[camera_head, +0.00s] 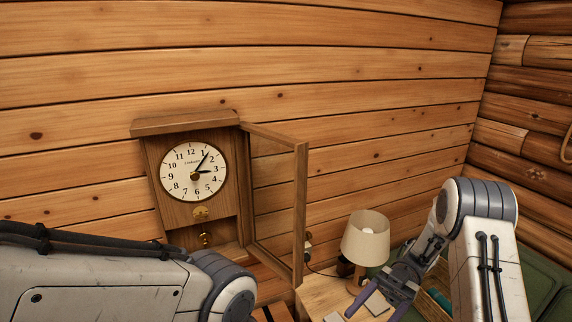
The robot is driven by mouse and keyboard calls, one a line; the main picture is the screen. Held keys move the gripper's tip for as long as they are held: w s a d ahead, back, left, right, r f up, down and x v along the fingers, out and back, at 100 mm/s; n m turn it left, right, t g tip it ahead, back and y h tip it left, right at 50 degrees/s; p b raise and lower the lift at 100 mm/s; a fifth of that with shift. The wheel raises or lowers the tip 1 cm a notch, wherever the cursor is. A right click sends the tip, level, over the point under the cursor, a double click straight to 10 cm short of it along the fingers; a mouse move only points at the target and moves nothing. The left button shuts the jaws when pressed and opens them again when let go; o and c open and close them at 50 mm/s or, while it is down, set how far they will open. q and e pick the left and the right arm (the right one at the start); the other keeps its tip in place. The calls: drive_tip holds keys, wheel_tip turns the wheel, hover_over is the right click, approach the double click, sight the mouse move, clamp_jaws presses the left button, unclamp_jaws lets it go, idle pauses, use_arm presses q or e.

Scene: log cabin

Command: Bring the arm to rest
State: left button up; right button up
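My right arm comes in from the right, and its gripper (378,304) points down over a small wooden table (318,295). Its two dark fingers are spread apart. A pale flat item (376,302) shows between them, apparently lying on the table.
A lamp with a cream shade (366,238) stands on the table, close behind my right gripper. The open clock door juts out between my two arms. A green surface (535,275) lies at the right behind my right arm. Plank walls close off the back.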

drive_tip(key=w+a+f+m+t+h+b, duration=0.2)
drive_tip(key=w+a+m+t+h+b, duration=0.5)
drive_tip(key=w+a+t, duration=1.25)
use_arm(q)
wheel_tip(320, 180, down, 15)
drive_tip(key=b, duration=0.7)
drive_tip(key=shift+w+b, duration=0.25)
drive_tip(key=shift+b, duration=0.05)
use_arm(e)
drive_tip(key=s+d+f+m+g+h, duration=0.1)
drive_tip(key=s+d+f+m+g, duration=0.1)
drive_tip(key=s, duration=0.9)
drive_tip(key=s+d+f+m+g+h, duration=0.2)
drive_tip(key=s+f+m, duration=0.3)
drive_tip(key=s, duration=0.6)
drive_tip(key=s+d+f+m+g+h, duration=0.2)
drive_tip(key=s+d+f+m+g, duration=0.1)
drive_tip(key=s, duration=0.8)
drive_tip(key=shift+s+d+f+m, duration=0.35)
drive_tip(key=shift+d+m, duration=0.35)
drive_tip(key=shift+m, duration=0.5)
drive_tip(key=shift+g, duration=0.25)
